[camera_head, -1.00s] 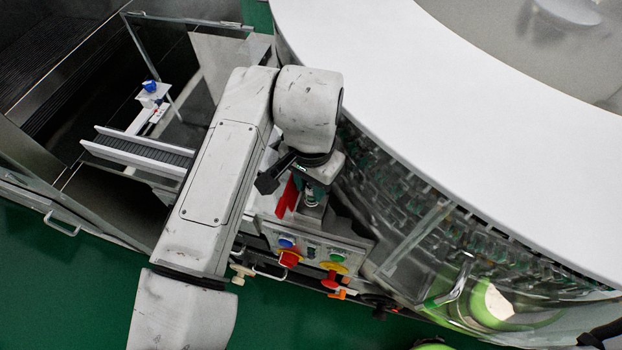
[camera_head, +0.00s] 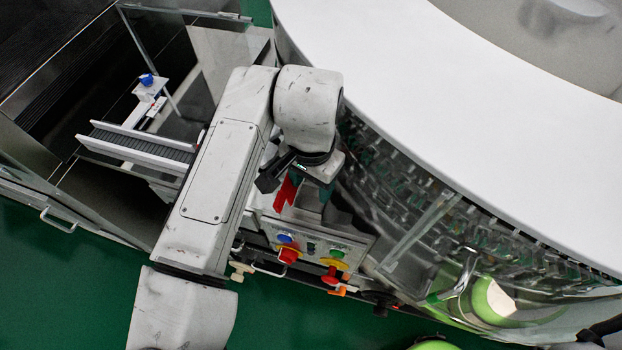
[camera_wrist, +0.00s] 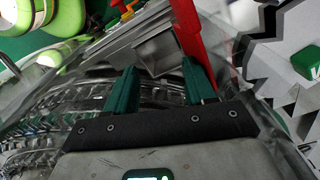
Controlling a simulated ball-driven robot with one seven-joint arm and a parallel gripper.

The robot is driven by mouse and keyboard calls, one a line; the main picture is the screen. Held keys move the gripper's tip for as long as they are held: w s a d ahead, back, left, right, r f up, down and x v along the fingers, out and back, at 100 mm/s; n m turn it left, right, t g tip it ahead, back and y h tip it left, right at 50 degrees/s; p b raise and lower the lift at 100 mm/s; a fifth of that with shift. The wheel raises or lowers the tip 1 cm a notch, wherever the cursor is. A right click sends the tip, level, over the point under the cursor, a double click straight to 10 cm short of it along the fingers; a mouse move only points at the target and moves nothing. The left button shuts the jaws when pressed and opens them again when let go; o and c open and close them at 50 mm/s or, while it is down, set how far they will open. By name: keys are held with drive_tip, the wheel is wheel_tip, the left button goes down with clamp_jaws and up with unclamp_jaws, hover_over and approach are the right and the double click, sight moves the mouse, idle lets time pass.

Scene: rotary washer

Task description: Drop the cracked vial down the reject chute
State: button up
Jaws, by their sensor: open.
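My gripper (camera_wrist: 162,88) is open, its two green fingers apart with nothing seen between them. In the head view my gripper (camera_head: 312,190) hangs over the front of the machine, partly hidden by my arm. A grey metal hopper-like part (camera_wrist: 156,52) lies just beyond the fingertips in the wrist view; it may be the reject chute, but I cannot tell for sure. A red plate (camera_wrist: 187,28) stands beside it, and this red plate also shows in the head view (camera_head: 286,190) left of the fingers. I cannot make out the cracked vial in either current view.
A control panel (camera_head: 312,247) with coloured knobs sits below my gripper. The large round washer (camera_head: 450,110) with its clear guard fills the right. A conveyor (camera_head: 140,147) lies at left. Green floor (camera_head: 60,290) is free at the lower left.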

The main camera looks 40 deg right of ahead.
drive_tip(key=shift+w+r, duration=0.1)
drive_tip(key=shift+r, duration=0.05)
wheel_tip(320, 180, up, 10)
drive_tip(key=shift+r+b, duration=0.25)
drive_tip(key=shift+b, duration=0.2)
idle(1.4)
